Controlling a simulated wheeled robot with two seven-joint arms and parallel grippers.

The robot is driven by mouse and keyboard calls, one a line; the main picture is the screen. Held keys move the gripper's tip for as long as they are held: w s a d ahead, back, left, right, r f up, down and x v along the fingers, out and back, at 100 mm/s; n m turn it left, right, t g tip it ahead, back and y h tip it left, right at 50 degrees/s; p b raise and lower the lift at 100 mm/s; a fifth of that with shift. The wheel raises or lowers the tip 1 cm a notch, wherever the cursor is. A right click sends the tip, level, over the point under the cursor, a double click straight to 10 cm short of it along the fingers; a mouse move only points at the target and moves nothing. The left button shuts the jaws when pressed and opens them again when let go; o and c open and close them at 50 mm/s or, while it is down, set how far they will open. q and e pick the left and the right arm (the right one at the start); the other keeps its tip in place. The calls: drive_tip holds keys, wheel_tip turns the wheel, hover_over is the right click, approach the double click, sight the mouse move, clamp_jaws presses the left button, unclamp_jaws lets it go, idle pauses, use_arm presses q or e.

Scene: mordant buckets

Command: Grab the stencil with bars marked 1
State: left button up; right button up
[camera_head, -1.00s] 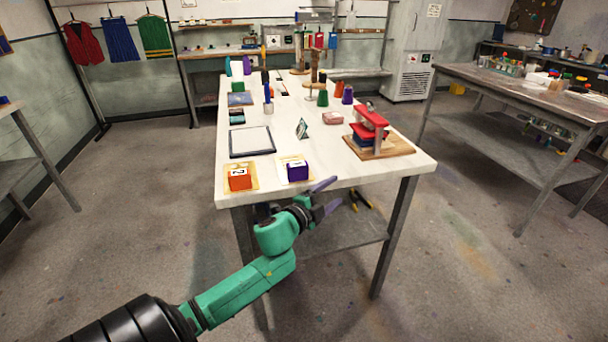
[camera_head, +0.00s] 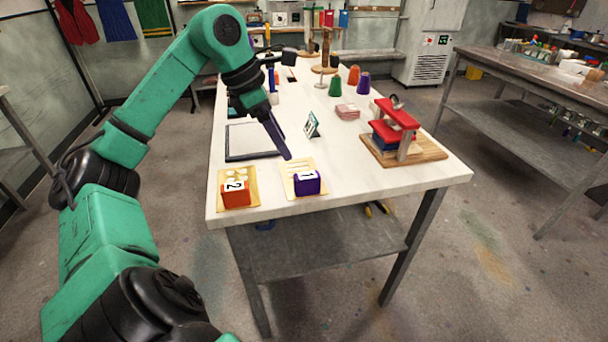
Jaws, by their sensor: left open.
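The stencil marked 1 is a pale yellow card (camera_head: 291,167) with bar shapes. A purple block (camera_head: 308,183) with a white "1" label sits at its front edge. It lies near the front edge of the white table. My left gripper (camera_head: 283,148) is open and empty, pointing down above the table just behind the card, apart from it. One dark finger shows clearly; the other is mostly hidden. Left of it lies a similar card (camera_head: 235,176) with round shapes and an orange block (camera_head: 237,195) marked 2. My right gripper is not in view.
A dark-framed screen (camera_head: 236,155) lies behind the cards, partly behind my gripper. A small green sign (camera_head: 312,124) stands nearby. A red press on a wooden board (camera_head: 425,152) stands to the right. Bare tabletop lies between the purple block and the board.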

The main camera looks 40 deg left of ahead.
sight(305, 175)
use_arm(q)
drive_tip(key=x, duration=0.4)
drive_tip(key=p+x, duration=0.1)
drive_tip(key=x, duration=0.3)
drive_tip(key=d+p+x, duration=0.1)
drive_tip(key=x, duration=0.3)
drive_tip(key=shift+w+d, duration=0.1)
drive_tip(key=shift+w, duration=0.15)
drive_tip(key=shift+f, duration=0.15)
drive_tip(key=c, duration=0.4)
clamp_jaws()
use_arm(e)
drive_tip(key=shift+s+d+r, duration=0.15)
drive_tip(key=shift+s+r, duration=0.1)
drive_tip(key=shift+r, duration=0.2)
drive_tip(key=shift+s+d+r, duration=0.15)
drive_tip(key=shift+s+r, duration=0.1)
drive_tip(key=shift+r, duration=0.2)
